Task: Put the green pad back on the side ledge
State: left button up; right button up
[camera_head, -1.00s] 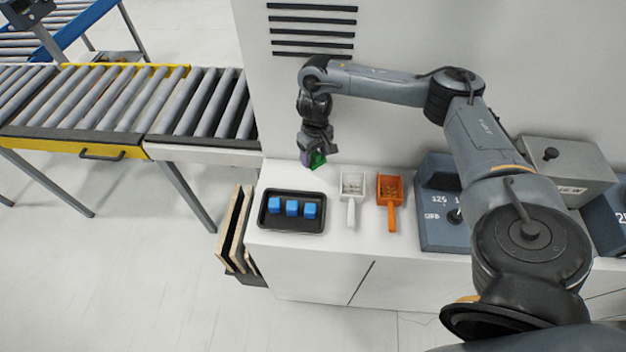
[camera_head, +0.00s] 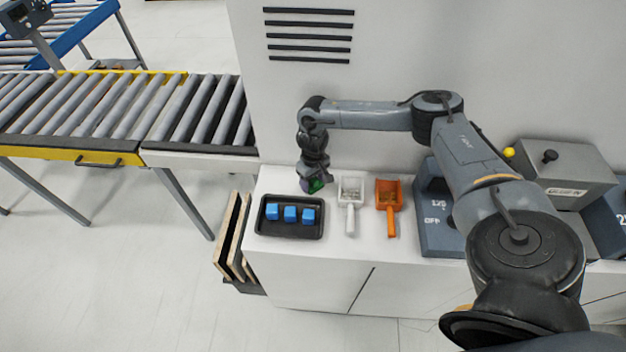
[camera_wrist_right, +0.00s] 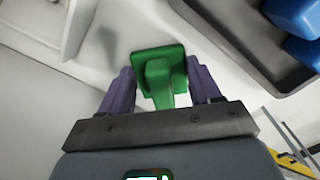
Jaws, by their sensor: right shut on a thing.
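The green pad (camera_wrist_right: 158,62) is a small green block with a grip, held between the two purple fingers of my right gripper (camera_wrist_right: 160,90) in the wrist view. In the head view my right gripper (camera_head: 313,186) points down at the back of the white ledge (camera_head: 335,225), with the green pad (camera_head: 317,186) at its tip. It is just behind the black tray's right back corner and left of the white scoop. I cannot tell whether the pad touches the ledge. My left gripper is not in view.
A black tray (camera_head: 290,232) with blue blocks (camera_head: 290,214) stands at the ledge's left. A white scoop (camera_head: 351,190) and an orange scoop (camera_head: 389,195) lie right of it. A dark blue control box (camera_head: 432,235) stands further right. A roller conveyor (camera_head: 120,112) is at the left.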

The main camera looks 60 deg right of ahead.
jog(key=o, duration=1.2)
jog(key=shift+o, duration=0.2)
jog(key=shift+r, duration=0.1)
notch_tip(320, 180, up, 12)
jog(key=p, duration=0.2)
jog(key=shift+p, duration=0.3)
jog(key=shift+s, duration=0.1)
